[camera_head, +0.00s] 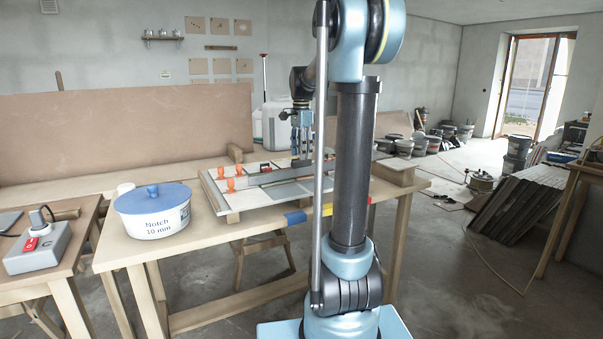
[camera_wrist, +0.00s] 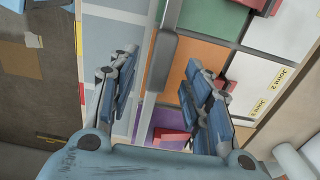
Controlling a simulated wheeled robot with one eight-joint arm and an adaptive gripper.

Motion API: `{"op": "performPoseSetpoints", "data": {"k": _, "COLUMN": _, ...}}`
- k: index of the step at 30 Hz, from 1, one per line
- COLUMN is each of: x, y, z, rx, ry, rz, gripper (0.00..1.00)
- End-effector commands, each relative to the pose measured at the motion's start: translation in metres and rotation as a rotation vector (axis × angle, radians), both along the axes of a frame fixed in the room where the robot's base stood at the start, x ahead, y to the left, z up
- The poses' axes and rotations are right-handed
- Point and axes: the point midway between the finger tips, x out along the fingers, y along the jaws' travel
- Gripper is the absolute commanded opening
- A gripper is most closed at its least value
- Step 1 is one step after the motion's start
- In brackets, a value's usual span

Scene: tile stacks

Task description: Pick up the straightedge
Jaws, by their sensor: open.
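The straightedge (camera_wrist: 159,62) is a long grey bar lying across a panel of coloured and white tiles. In the wrist view it runs from the top edge down between my two fingers. In the head view the straightedge (camera_head: 283,176) lies on the tile board on the workbench, partly hidden by my arm. My gripper (camera_wrist: 163,75) is open, with one blue finger on each side of the bar. In the head view my gripper (camera_head: 301,147) points down over the board. Whether the fingers touch the bar cannot be told.
The tile board (camera_head: 211,193) carries orange clamps (camera_head: 230,184). A white tub with a blue lid (camera_head: 153,212) stands left on the workbench (camera_head: 205,244). In the wrist view, tiles labelled "Joint" (camera_wrist: 270,78) and a red piece (camera_wrist: 172,136) lie near the right finger.

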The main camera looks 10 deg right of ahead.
Motion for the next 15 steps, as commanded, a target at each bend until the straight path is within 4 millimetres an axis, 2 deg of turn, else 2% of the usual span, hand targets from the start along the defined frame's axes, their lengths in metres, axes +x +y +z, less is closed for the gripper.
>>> {"op": "performPoseSetpoints", "data": {"k": 9, "x": 0.003, "y": -0.001, "z": -0.04, "rx": 0.0, "ry": 0.0, "rz": 0.0, "gripper": 0.45}}
{"op": "performPoseSetpoints", "data": {"k": 15, "x": 0.002, "y": -0.001, "z": -0.048, "rx": 0.0, "ry": 0.0, "rz": 0.0, "gripper": 0.45}}
